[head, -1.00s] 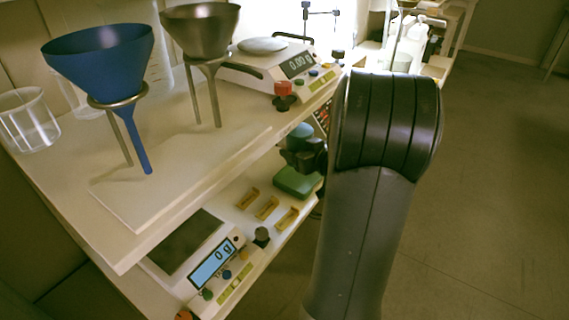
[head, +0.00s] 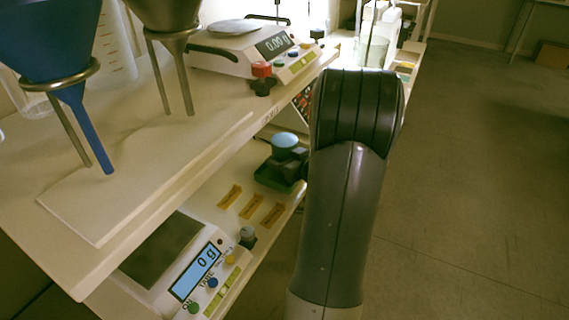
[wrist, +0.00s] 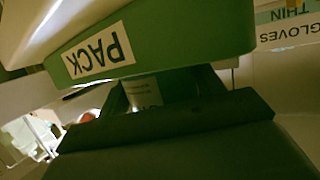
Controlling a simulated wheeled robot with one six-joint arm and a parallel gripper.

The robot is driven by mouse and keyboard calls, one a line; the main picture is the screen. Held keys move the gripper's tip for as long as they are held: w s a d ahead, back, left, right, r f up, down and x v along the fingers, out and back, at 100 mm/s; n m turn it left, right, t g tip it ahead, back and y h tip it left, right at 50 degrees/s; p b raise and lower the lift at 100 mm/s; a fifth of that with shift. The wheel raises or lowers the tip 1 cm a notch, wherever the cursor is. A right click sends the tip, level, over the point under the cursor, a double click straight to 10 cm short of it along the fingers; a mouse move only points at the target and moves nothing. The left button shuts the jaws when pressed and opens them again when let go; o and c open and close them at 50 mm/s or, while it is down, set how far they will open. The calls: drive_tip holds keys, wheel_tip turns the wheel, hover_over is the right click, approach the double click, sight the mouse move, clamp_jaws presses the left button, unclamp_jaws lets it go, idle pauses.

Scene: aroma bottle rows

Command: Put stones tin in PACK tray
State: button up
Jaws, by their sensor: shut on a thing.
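The green PACK tray (wrist: 170,35) fills the top of the wrist view, very close, with its white label upside down in the picture. My gripper (wrist: 170,92) shows as dark, shaded jaws in the wrist view, close to the tray's labelled face. It is shut on a shaded thing with a pale printed label, apparently the stones tin (wrist: 145,92). Most of the tin is hidden. I cannot tell whether it touches the tray.
On the lower shelf are a scale (head: 195,272) and several yellow pieces (head: 250,207). Above are a blue funnel (head: 60,50), a metal funnel (head: 170,20) and another scale (head: 240,55). A GLOVES THIN label (wrist: 290,22) shows in the wrist view. Open floor lies right.

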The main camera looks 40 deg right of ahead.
drive_tip(key=shift+f, duration=0.25)
drive_tip(key=shift+f, duration=0.15)
drive_tip(key=o, duration=1.6)
drive_tip(key=shift+o, duration=0.2)
drive_tip(key=shift+s+r, duration=0.25)
drive_tip(key=shift+s, duration=0.05)
drive_tip(key=p+v, duration=0.3)
drive_tip(key=v, duration=0.8)
drive_tip(key=shift+s, duration=0.2)
